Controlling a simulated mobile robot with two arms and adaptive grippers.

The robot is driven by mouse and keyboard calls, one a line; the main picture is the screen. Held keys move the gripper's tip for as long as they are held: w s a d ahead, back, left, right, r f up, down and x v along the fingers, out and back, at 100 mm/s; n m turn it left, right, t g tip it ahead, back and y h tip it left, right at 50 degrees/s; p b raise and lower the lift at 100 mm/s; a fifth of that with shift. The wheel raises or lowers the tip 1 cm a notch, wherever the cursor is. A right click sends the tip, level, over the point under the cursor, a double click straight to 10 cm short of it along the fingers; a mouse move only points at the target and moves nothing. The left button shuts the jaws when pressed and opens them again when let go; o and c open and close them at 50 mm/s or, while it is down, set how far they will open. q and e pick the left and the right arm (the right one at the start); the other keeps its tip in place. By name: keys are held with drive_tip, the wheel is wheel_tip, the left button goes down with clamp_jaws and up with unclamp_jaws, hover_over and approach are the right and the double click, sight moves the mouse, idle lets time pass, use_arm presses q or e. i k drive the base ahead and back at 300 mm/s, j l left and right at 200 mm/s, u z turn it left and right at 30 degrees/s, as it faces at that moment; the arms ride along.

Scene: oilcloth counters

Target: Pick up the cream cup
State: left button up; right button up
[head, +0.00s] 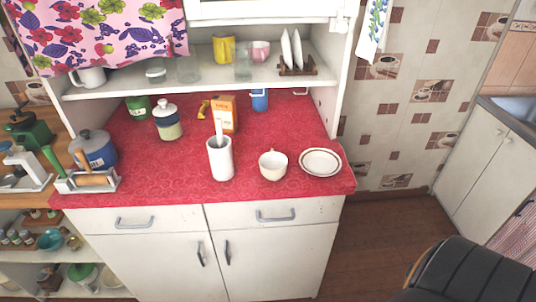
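The cream cup (273,166) stands upright on the red oilcloth counter (200,186), near its front edge and right of the middle. Its opening faces up and looks empty. A tall white holder (220,160) with a utensil in it stands just left of the cup, apart from it. A cream plate (320,162) with a dark rim line lies just right of the cup. Neither of my grippers shows in the head view.
Behind are an orange box (223,114), a blue container (260,100) and a lidded jar (167,121). A shelf (200,86) with cups overhangs the counter's back. A dark padded object (470,272) is at lower right. The counter front before the cup is clear.

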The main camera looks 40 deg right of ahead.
sight(273, 165)
drive_tip(key=i+j+z, duration=0.35)
drive_tip(key=i, duration=0.25)
drive_tip(key=i+j+z, duration=0.35)
drive_tip(key=i+j, duration=0.1)
drive_tip(key=i, duration=0.1)
